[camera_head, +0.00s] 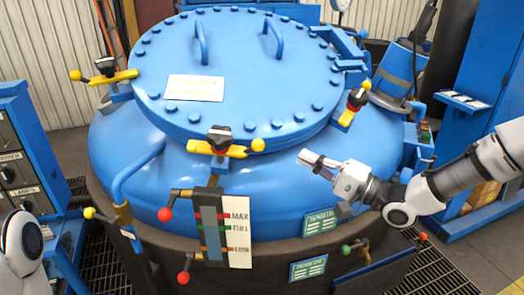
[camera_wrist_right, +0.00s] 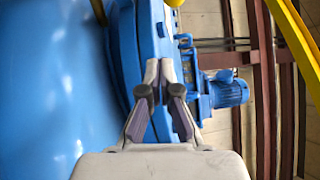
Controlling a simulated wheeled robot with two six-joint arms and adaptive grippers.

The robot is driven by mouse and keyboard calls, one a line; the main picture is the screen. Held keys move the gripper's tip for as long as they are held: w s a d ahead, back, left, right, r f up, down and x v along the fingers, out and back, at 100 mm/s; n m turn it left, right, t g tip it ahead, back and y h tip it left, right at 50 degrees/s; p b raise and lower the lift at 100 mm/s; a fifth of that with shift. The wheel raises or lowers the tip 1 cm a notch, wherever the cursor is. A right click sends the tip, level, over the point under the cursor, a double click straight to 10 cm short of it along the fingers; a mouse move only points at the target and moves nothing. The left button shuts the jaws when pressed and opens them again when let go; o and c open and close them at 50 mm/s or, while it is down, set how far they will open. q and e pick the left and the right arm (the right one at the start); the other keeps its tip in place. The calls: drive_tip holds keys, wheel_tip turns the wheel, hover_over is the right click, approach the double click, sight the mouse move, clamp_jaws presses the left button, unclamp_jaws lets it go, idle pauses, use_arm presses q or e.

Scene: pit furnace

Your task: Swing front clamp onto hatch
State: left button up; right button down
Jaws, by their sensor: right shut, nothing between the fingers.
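The front clamp (camera_head: 222,146) is a yellow bar with a black knob and a yellow ball on its right end. It stands at the front rim of the round blue hatch (camera_head: 245,75), and its bar runs left to right along that rim. My right gripper (camera_head: 308,157) is right of the clamp and apart from its ball, over the blue furnace body. It is shut and empty. In the right wrist view its fingertips (camera_wrist_right: 159,72) are together, with blue metal behind them. My left gripper is out of view.
Two similar clamps stand at the hatch's left (camera_head: 112,76) and right (camera_head: 352,106) rim. A level gauge (camera_head: 240,232) and red-balled valve handles sit below the front clamp. A blue cabinet (camera_head: 25,150) stands at left. Space above the furnace's front shoulder is clear.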

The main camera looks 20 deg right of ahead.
drive_tip(key=w+a+r+p, duration=0.3)
drive_tip(key=w+a, duration=0.1)
drive_tip(key=a, duration=0.4)
drive_tip(key=shift+r, duration=0.3)
idle(0.4)
drive_tip(key=shift+w, duration=0.15)
drive_tip(key=shift+d, duration=0.15)
